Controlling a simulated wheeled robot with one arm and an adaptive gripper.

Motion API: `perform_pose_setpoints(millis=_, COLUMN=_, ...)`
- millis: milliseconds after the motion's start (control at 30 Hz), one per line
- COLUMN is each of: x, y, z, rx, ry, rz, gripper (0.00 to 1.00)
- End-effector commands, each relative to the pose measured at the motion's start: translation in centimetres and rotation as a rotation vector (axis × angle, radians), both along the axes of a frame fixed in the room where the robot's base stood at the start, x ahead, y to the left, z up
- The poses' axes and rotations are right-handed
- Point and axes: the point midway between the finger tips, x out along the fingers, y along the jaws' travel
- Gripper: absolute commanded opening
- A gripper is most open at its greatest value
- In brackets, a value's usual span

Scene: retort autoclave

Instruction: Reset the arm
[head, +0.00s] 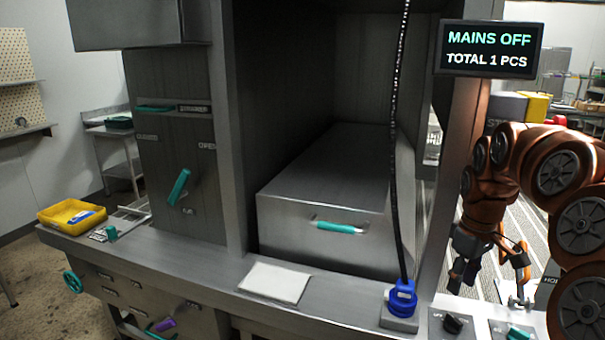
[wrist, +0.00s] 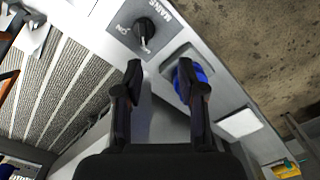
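My arm (head: 560,175) is copper-coloured and folded at the right of the head view. My gripper (wrist: 159,78) points down in the wrist view, its two black fingers apart with nothing held between them. A black knob (wrist: 146,30) on the mains plate lies beyond the fingertips. The blue round fitting (wrist: 203,73) is partly hidden behind the right finger. In the head view this blue fitting (head: 401,298) stands on the front ledge with a dark cord rising from it, to the left of my arm.
A steel box (head: 330,190) with a teal handle sits in the open chamber. A white pad (head: 275,282) lies on the ledge (head: 345,312). A yellow tray (head: 72,215) is at the far left. A display (head: 488,49) reads MAINS OFF, TOTAL 1 PCS. A black knob (head: 453,323) is near my arm.

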Motion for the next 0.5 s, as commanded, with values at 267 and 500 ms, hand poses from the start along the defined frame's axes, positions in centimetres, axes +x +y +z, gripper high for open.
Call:
perform_pose_setpoints(millis=267, x=-6.0, y=8.5, z=2.7, rx=0.010, ry=0.026, rz=-0.013, gripper=0.40)
perform_pose_setpoints(millis=500, x=-12.9, y=13.7, z=3.2, rx=0.000, ry=0.066, rz=-0.083, gripper=0.40)
